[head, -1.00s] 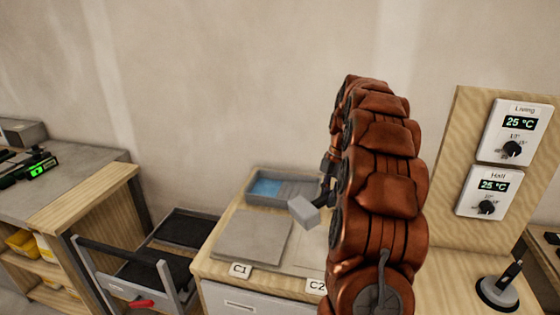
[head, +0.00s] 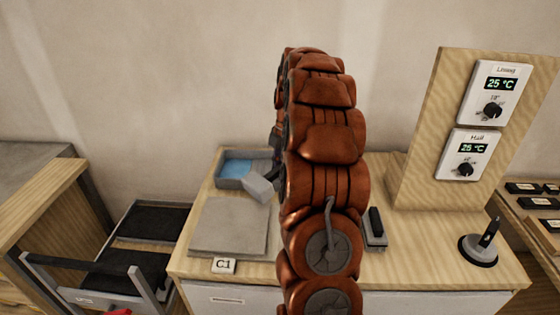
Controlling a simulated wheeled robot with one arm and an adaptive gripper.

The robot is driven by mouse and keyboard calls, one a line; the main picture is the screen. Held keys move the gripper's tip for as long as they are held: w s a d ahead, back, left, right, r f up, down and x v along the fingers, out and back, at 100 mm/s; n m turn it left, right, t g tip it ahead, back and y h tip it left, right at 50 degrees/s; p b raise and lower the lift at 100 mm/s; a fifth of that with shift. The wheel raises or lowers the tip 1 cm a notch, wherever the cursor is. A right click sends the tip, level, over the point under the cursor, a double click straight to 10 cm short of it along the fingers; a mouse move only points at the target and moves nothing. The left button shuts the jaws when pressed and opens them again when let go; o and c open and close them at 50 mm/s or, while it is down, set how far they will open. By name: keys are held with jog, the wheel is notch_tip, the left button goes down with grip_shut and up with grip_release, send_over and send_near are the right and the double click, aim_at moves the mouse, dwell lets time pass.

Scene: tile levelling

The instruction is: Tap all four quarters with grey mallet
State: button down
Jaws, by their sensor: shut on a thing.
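A flat grey tile (head: 229,228) lies on the wooden worktop behind the C1 label (head: 223,266). My gripper (head: 277,166) is mostly hidden behind my brown arm; it is shut on the grey mallet (head: 259,188). The mallet's pale grey block head shows just left of the arm, near the tile's far right corner and in front of the blue-bottomed tray. I cannot tell whether the head touches the tile. My arm hides the worktop to the right of the tile, and the C2 label is not visible.
A grey tray with a blue bottom (head: 234,168) stands behind the tile. A board with two thermostats (head: 471,155) rises at the right. A suction-cup tool (head: 480,248) and a dark-topped block (head: 376,226) stand on the worktop. A black-shelved cart (head: 140,258) is at left.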

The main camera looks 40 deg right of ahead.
jog(key=shift+f, duration=2.25)
jog(key=shift+r, duration=2.3)
notch_tip(320, 180, down, 5)
jog(key=b, duration=0.3)
jog(key=shift+f+b, duration=0.1)
jog(key=shift+b, duration=0.25)
jog(key=shift+r+p, duration=0.3)
jog(key=shift+r, duration=2.4)
